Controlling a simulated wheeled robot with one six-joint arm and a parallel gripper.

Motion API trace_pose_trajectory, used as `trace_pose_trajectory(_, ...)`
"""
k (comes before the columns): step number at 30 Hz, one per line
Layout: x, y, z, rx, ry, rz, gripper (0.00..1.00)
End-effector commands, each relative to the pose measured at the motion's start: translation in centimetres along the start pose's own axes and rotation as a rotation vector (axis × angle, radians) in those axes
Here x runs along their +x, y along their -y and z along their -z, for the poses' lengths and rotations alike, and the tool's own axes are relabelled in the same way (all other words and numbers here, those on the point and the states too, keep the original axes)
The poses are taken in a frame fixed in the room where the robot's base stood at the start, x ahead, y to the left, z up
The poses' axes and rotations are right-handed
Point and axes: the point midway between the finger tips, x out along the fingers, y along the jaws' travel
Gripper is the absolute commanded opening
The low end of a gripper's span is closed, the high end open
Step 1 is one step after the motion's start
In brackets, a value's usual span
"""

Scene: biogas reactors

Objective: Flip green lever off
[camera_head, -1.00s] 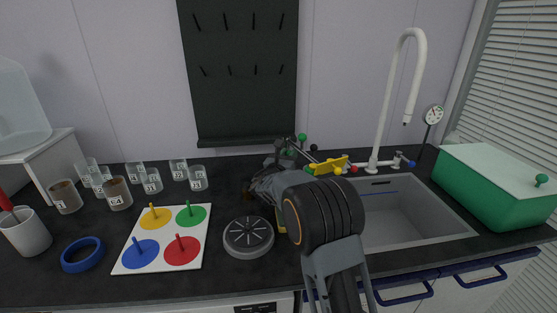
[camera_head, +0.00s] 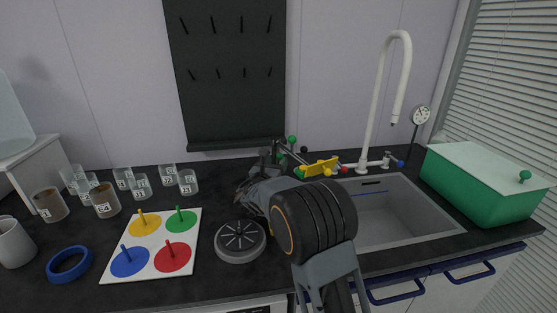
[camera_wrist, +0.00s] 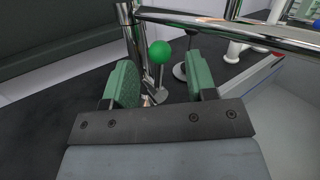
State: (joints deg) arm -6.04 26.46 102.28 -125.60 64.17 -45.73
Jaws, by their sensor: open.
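A green ball knob (camera_wrist: 159,52) on a thin metal stem shows in the wrist view, a little ahead of and between my two fingers. My gripper (camera_wrist: 160,82) is open, with one green-padded finger on each side of the stem; I cannot tell whether either touches it. In the head view a green knob (camera_head: 292,139) stands up among the metal fittings behind the counter's middle. My gripper is there partly hidden behind my own arm, close to these fittings. The lever's base is partly hidden.
Chrome bars (camera_wrist: 230,28) cross just beyond my fingers. A yellow handle (camera_head: 318,167) and a red knob (camera_head: 344,169) are close right of the fittings. A sink (camera_head: 395,212) with a white tap (camera_head: 378,110) lies right. A grey round weight-like disc (camera_head: 240,240) sits left of my arm.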

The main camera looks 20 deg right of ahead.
Motion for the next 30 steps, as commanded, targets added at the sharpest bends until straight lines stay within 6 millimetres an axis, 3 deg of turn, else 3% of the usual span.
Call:
trace_pose_trajectory(9,-3.8,-0.1,0.0,0.001,-0.001,-0.001,0.52)
trace_pose_trajectory(20,-4.3,0.0,0.0,0.001,-0.001,0.001,0.52)
trace_pose_trajectory(26,-4.2,0.1,-0.6,0.001,0.000,0.000,0.35)
trace_pose_trajectory(30,-4.0,0.2,-2.3,0.001,0.000,0.000,0.21)
